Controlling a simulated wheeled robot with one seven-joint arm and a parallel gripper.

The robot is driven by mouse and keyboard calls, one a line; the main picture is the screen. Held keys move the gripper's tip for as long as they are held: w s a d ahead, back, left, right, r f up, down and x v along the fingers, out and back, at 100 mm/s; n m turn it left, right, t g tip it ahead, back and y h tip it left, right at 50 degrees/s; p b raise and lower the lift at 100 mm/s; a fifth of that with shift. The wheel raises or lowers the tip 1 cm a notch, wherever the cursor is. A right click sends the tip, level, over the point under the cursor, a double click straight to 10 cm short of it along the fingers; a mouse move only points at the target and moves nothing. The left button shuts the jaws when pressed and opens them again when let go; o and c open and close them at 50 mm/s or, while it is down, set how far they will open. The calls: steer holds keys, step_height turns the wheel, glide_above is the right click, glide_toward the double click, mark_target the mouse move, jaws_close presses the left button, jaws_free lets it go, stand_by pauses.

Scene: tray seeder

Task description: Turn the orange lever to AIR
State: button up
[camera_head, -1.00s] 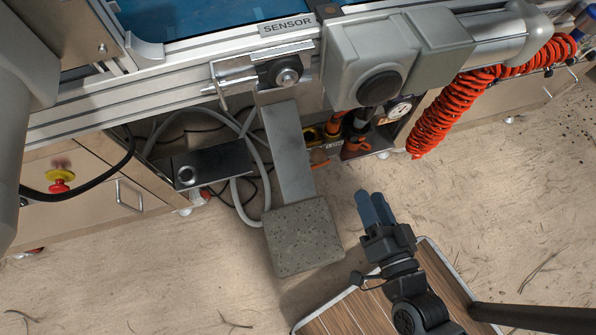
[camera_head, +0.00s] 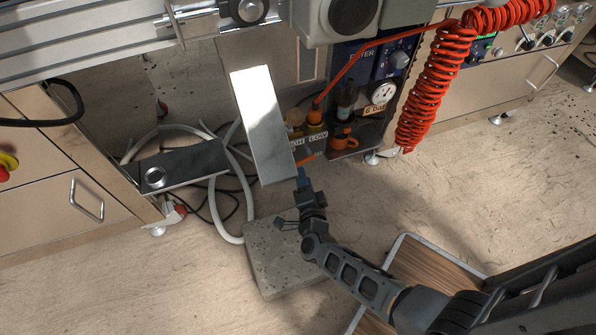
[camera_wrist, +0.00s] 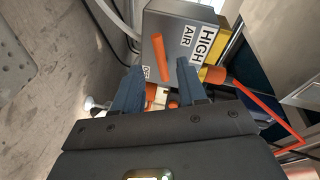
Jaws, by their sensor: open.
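The orange lever (camera_wrist: 161,57) shows in the wrist view on the face of a grey box (camera_wrist: 170,22). White labels on that box read HIGH, AIR (camera_wrist: 187,35) and a partly hidden third one (camera_wrist: 147,74). The lever slants, its upper end left of the AIR label. My gripper (camera_wrist: 159,70) is open, one blue finger on each side of the lever's lower end in the picture; I cannot tell whether they touch it. In the head view my gripper (camera_head: 302,174) is just below an orange part (camera_head: 309,157), beside a slanting metal plate that hides part of the box.
The slanting metal plate (camera_head: 262,125) stands close left of my gripper. A stone-like block (camera_head: 270,262) lies on the floor below. A pressure gauge (camera_head: 382,93), a coiled red hose (camera_head: 428,90) and an orange tube are to the right. Grey hoses (camera_head: 232,205) hang at left.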

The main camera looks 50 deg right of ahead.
steer(key=shift+b+x, duration=0.65)
steer(key=shift+x, duration=2)
steer(key=shift+c, duration=0.4)
jaws_close()
